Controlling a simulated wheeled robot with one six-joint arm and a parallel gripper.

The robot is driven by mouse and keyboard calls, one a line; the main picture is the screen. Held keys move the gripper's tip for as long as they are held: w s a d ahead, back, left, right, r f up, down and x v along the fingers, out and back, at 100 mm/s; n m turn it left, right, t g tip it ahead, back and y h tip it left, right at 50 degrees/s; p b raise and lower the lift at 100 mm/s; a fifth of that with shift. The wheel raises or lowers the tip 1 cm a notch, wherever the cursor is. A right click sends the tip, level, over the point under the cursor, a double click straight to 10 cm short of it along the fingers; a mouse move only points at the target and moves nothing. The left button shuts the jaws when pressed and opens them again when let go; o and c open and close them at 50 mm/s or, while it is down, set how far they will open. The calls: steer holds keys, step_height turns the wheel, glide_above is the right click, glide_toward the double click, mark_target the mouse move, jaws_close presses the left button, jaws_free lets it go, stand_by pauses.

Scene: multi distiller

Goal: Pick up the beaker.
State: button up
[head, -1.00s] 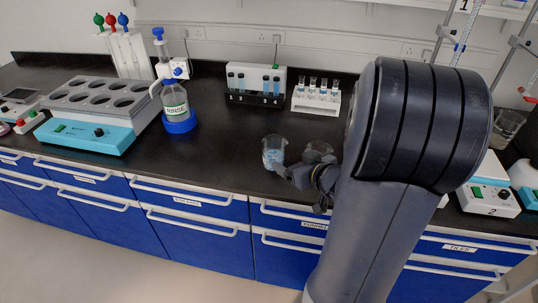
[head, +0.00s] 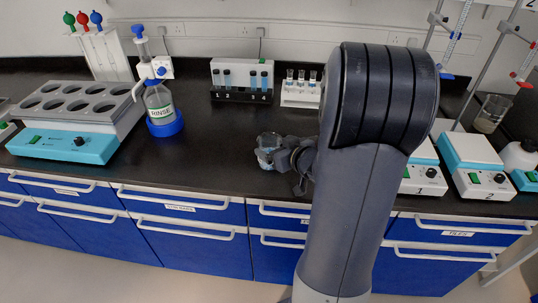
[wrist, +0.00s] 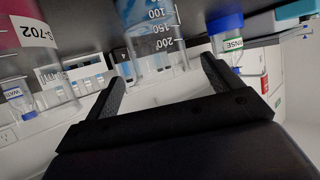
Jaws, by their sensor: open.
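In the wrist view, the beaker (wrist: 150,42) shows volume marks and sits at the top middle, in line with the gap between the fingers. My gripper (wrist: 163,72) is open, with one finger to each side of the beaker's line. I cannot tell whether the fingers touch the glass.
A glass vessel with pink liquid (wrist: 22,38) is close by at left in the wrist view. The RINSE bottle (head: 160,105) and multi-well block (head: 78,105) stand left. Tube racks (head: 242,85) stand behind. Hotplates (head: 475,165) are at right. The bench left of the beaker is clear.

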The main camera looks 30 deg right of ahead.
mark_target(264, 141)
steer(key=x, duration=0.5)
steer(key=shift+w+a+f, duration=0.1)
steer(key=shift+w+f, duration=0.1)
steer(key=shift+w, duration=0.1)
steer(key=shift+c, duration=0.6)
steer(key=c, duration=1.1)
